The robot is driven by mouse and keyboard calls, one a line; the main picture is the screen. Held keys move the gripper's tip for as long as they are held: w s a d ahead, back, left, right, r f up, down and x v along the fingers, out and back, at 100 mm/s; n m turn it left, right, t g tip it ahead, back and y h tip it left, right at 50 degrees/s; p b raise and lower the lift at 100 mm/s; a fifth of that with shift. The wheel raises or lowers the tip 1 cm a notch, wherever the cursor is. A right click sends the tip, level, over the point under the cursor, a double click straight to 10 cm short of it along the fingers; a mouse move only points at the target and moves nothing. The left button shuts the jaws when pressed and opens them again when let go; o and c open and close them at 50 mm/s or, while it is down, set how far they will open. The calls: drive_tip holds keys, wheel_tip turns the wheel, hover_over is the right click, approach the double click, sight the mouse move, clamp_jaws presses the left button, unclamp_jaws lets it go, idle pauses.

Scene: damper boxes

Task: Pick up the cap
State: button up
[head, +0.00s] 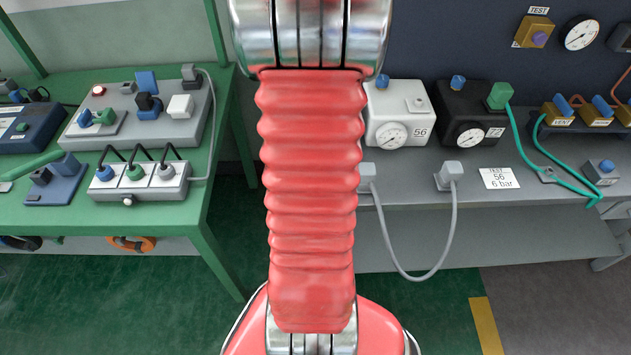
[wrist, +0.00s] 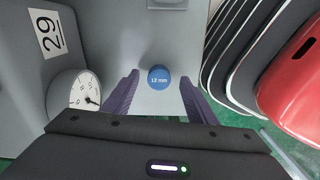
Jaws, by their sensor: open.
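My gripper (wrist: 159,84) is open, with one purple finger to the left of the cap and one to the right. Gaps show between the cap and both fingers. I cannot tell how far the fingertips are above the surface. My gripper is outside the head view.
A dial gauge (wrist: 85,92) and a number plate (wrist: 46,33) are left of the gripper. In the head view, a white gauge box (head: 405,100) and a black gauge box (head: 475,105) stand on the grey bench. A green table (head: 75,215) is at left.

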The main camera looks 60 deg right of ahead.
drive_tip(key=shift+f, duration=0.8)
drive_tip(key=shift+c, duration=0.2)
drive_tip(key=c, duration=1.1)
